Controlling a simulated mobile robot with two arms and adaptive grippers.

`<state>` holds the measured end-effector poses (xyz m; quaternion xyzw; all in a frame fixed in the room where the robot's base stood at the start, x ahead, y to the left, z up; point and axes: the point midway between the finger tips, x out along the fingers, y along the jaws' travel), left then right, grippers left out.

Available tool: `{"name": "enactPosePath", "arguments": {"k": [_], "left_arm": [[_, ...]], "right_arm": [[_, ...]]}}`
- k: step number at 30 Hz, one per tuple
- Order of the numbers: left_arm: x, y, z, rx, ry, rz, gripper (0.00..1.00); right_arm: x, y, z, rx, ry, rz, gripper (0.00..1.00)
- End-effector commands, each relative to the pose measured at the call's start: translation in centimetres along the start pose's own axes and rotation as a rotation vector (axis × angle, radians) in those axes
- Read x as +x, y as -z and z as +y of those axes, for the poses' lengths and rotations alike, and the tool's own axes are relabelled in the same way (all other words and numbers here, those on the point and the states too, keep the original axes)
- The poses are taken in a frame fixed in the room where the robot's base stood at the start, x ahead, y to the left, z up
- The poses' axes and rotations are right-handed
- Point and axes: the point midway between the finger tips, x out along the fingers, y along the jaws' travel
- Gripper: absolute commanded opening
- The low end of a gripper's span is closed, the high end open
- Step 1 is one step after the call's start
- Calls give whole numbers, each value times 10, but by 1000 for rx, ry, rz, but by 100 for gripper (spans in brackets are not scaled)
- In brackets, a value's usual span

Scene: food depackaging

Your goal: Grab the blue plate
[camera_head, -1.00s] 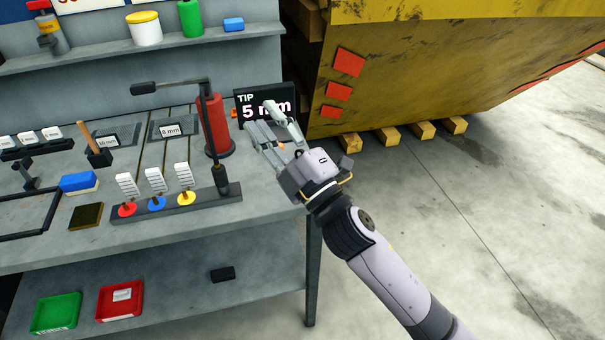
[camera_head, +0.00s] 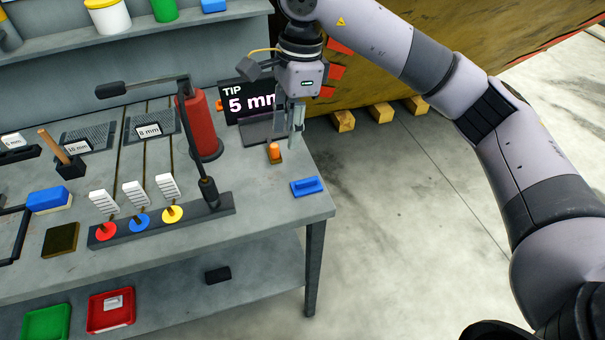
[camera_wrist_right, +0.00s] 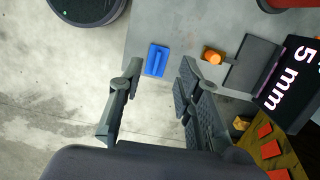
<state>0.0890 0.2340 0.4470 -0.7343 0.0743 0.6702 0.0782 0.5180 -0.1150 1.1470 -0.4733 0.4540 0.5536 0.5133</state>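A small flat blue plate (camera_head: 307,187) with a raised bar on top lies on the grey workbench (camera_head: 270,215), near its right edge. It also shows in the right wrist view (camera_wrist_right: 157,60), ahead of and between the two fingers. My right gripper (camera_head: 289,138) points down above the back right of the bench, behind the plate and apart from it. In the right wrist view its fingers (camera_wrist_right: 160,76) are spread with nothing between them. My left gripper is not in view.
An orange-topped piece (camera_head: 275,153) stands behind the plate. A dark "5 mm" sign (camera_head: 247,103) and a red cylinder (camera_head: 205,128) with a lever are close by. A rack with red, blue and yellow discs (camera_head: 195,219) lies left. Bench around the plate is clear.

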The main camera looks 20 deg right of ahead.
Motion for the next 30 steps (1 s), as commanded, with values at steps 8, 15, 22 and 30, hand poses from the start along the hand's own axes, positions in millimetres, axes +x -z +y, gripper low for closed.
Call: {"name": "enactPosePath", "arguments": {"k": [8, 15, 22, 30], "left_arm": [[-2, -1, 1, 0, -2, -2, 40], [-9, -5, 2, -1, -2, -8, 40], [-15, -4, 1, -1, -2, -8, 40], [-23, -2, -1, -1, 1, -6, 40]], "right_arm": [[-7, 36, -5, 26, 12, 144, 32], [35, 40, -4, 26, 10, 140, 32], [75, 46, -4, 26, 10, 138, 32], [101, 50, -6, 26, 14, 140, 32]]}}
